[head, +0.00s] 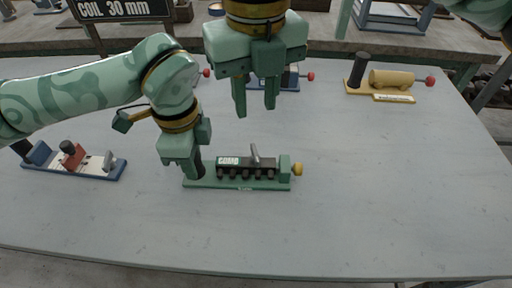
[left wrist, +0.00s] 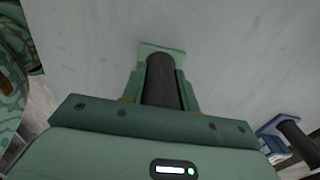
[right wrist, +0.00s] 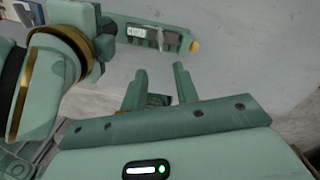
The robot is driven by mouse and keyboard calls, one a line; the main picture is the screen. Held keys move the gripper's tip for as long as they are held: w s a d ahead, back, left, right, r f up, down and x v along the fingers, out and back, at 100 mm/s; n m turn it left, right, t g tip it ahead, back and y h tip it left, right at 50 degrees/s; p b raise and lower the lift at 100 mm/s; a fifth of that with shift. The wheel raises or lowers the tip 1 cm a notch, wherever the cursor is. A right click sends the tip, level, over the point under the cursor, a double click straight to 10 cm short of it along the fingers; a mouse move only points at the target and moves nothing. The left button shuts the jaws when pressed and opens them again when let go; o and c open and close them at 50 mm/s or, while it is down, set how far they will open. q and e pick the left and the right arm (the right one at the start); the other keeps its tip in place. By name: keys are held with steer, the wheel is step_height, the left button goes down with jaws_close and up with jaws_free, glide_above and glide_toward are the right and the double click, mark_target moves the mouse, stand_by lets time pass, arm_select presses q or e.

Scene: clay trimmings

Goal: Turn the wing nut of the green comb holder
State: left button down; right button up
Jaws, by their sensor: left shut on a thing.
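The green comb holder (head: 236,186) lies on the table, with a "COMB" label, a row of dark teeth, a black post (head: 199,170) at its left end and a yellow knob (head: 298,169) at its right end. A grey upright piece (head: 255,154) on its top looks like the wing nut. My left gripper (head: 186,164) is shut on the black post, which also shows between its fingers in the left wrist view (left wrist: 162,82). My right gripper (head: 256,108) is open and empty, pointing down above the holder.
A blue fixture (head: 85,168) with a red block stands at the left. A yellow fixture (head: 390,82) with a red knob stands at the back right. Another blue fixture (head: 290,84) is partly hidden behind my right gripper. The table (head: 390,190) is clear at the right and front.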

mark_target(257, 156)
step_height(257, 156, down, 12)
steer(key=shift+s+m, duration=0.1)
steer(key=shift+m, duration=0.9)
jaws_close()
